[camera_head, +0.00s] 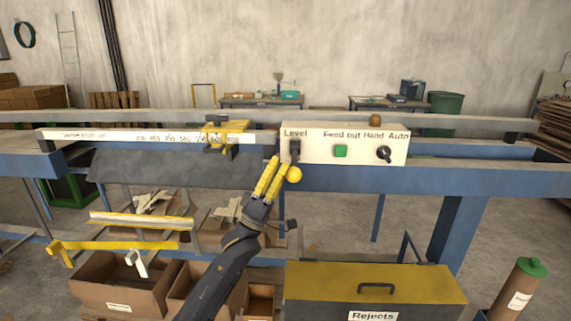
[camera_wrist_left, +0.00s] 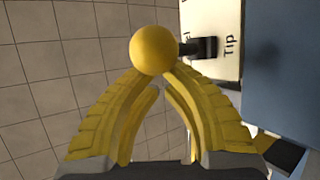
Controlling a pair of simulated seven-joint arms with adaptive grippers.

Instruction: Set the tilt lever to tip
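The tilt lever (camera_head: 295,149) is a black lever on the cream control panel (camera_head: 325,130), under the word "Level". Its yellow ball knob (camera_head: 294,174) hangs below the panel's lower edge. My left gripper (camera_head: 278,162) has its yellow fingers close together, just left of the knob in the head view. In the left wrist view, the knob (camera_wrist_left: 154,49) covers the fingertips (camera_wrist_left: 155,76); the fingers converge behind it, and I see no grip around it. The black stem and the word "Tip" show to its right. Whether finger and knob touch is unclear. My right gripper is out of view.
The panel also holds a green button (camera_head: 340,151) and a black Hand/Auto knob (camera_head: 384,154). A yellow stop (camera_head: 226,134) sits on the ruled rail to the left. Below are cardboard boxes (camera_head: 122,281) and a yellow-topped Rejects bin (camera_head: 376,284).

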